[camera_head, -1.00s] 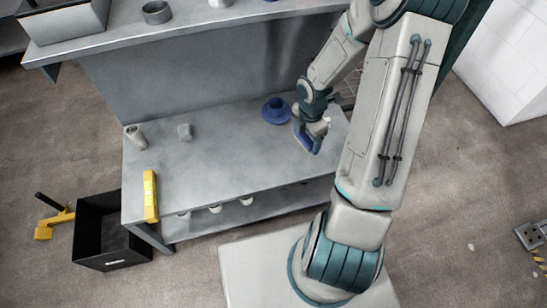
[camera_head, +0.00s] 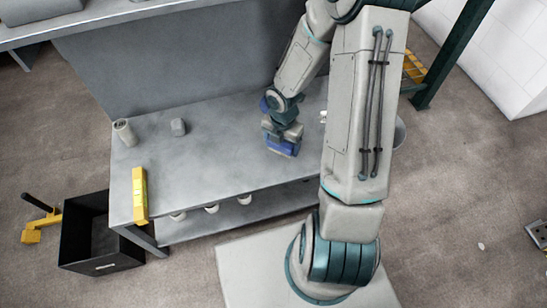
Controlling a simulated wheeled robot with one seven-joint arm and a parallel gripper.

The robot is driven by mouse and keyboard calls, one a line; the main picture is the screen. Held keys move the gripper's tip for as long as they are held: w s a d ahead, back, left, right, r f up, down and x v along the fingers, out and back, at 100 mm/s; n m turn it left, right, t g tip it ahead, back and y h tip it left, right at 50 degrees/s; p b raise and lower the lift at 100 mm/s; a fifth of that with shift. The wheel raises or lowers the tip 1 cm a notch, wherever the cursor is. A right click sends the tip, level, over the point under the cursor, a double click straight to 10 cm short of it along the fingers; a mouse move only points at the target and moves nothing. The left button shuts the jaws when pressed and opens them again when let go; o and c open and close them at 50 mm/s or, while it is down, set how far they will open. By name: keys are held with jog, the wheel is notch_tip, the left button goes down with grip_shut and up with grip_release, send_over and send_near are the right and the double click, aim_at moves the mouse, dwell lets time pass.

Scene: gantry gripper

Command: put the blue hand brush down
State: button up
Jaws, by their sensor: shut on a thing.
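The blue hand brush (camera_head: 283,147) is in my gripper (camera_head: 284,138), over the right part of the grey workbench (camera_head: 205,185). My gripper is shut on the brush and points down. The brush is low, near the bench top; I cannot tell whether it touches the surface. Its upper side is partly hidden by the gripper. A blue round thing (camera_head: 264,104) shows only as a sliver behind my wrist.
A yellow spirit level (camera_head: 140,195) lies at the bench's left edge. The bench middle is clear. A black crate (camera_head: 85,232) stands on the floor at left.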

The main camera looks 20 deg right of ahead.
aim_at(274, 150)
jog(key=shift+w+a+f+b, duration=0.1)
jog(key=shift+a+f+b, duration=0.1)
jog(key=shift+a+f, duration=0.35)
jog(key=shift+w+a+f+b, duration=0.1)
jog(key=shift+a+f+b, duration=0.1)
jog(key=shift+a, duration=0.5)
jog(key=shift+f+b, duration=1)
jog(key=shift+f, duration=0.95)
jog(key=shift+f, duration=0.1)
jog(key=o, duration=1)
jog(key=shift+o, duration=0.2)
